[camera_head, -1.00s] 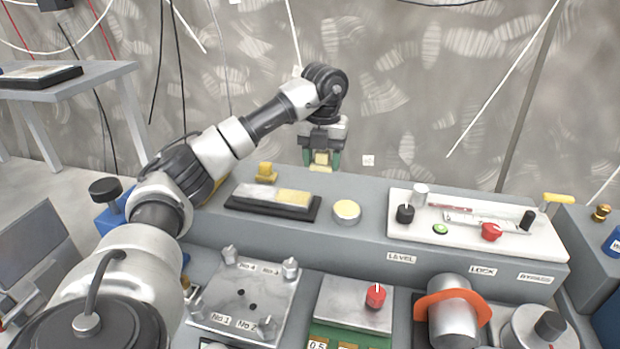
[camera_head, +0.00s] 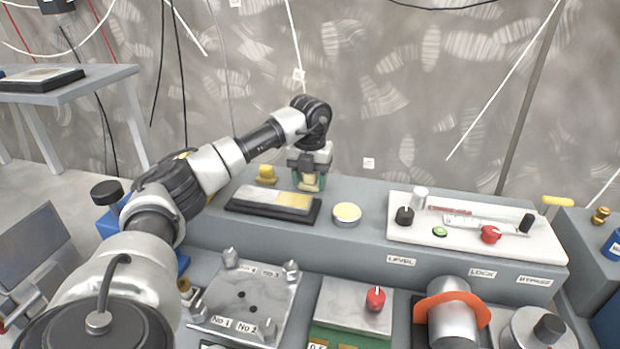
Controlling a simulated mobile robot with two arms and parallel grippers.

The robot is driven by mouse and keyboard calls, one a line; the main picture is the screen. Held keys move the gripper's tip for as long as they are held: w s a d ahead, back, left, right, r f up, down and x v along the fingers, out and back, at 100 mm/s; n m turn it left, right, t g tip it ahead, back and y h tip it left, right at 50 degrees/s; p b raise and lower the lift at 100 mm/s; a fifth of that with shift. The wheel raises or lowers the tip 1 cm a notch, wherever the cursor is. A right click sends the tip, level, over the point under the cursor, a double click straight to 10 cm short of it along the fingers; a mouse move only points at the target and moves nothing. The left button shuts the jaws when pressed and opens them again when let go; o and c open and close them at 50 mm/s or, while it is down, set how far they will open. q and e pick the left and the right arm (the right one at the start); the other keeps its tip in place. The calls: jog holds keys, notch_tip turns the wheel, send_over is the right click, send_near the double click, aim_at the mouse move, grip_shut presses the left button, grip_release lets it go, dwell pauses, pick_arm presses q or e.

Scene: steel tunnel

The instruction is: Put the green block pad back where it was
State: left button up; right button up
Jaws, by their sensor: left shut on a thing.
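My left gripper (camera_head: 309,182) is over the back of the grey console, pointing down, just behind the right end of a black-based plate (camera_head: 262,199). It is shut on a small pale yellow block (camera_head: 309,183). Green shows on both sides of this block; I cannot tell whether the green belongs to the block or to the fingers. The block's underside and any gap to the console are unclear. The plate's top is part silver, part yellow. A green base (camera_head: 335,334) shows under a metal block at the front. My right gripper is not in view.
A white panel (camera_head: 480,222) with knobs is at the right. A metal plate with posts (camera_head: 245,300) lies in front.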

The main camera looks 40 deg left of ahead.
pick_arm(q)
jog(key=o, duration=0.8)
jog(key=shift+f, duration=0.1)
jog(key=shift+o, duration=0.2)
notch_tip(320, 180, up, 12)
jog(key=shift+r, duration=0.2)
jog(key=shift+p, duration=0.35)
